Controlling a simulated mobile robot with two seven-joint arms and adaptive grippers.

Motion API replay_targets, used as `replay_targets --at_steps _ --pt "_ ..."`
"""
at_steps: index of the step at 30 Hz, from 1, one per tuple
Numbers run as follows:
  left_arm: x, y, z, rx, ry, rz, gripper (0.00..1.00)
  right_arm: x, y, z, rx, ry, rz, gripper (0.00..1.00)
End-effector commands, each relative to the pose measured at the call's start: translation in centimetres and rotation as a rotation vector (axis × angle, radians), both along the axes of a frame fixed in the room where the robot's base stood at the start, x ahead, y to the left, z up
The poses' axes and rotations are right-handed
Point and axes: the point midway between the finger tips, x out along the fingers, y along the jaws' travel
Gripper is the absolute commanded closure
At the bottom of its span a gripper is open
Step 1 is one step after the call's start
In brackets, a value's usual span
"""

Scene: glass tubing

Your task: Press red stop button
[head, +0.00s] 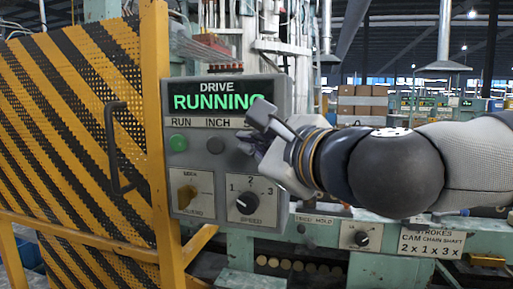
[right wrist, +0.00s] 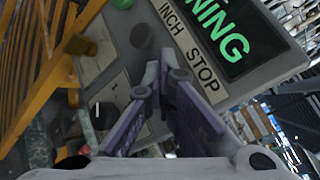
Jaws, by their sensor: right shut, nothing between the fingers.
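The STOP label (right wrist: 203,70) shows in the right wrist view, beside the INCH label. The red stop button itself shows in neither view; my right gripper covers that part of the panel in the head view. My right gripper (head: 258,132) is shut and empty, at the panel's right side. Its fingers also show in the right wrist view (right wrist: 165,75), close to the STOP label. I cannot tell whether they touch anything. My left gripper is not in view.
A green run button (head: 179,143) and a grey inch button (head: 215,145) lie left of my gripper. A yellow-and-black guard (head: 75,130) with a handle stands at the left.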

Motion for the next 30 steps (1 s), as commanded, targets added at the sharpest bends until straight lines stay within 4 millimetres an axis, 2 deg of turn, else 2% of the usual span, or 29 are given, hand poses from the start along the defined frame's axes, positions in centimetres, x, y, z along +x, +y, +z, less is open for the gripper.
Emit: replay_targets --at_steps 7,16,25,30 --pt "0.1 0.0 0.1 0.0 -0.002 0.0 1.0 -0.1 0.0 0.0 0.0 0.001 -0.003 1.0" --pt "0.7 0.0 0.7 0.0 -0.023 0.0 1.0 -1.7 0.5 0.1 0.0 -0.001 -0.002 1.0" --pt "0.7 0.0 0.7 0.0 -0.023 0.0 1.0 -1.9 0.6 -0.1 0.001 0.001 -0.001 1.0" --pt "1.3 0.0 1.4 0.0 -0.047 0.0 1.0 -3.5 1.1 0.3 -0.002 -0.005 0.001 1.0"
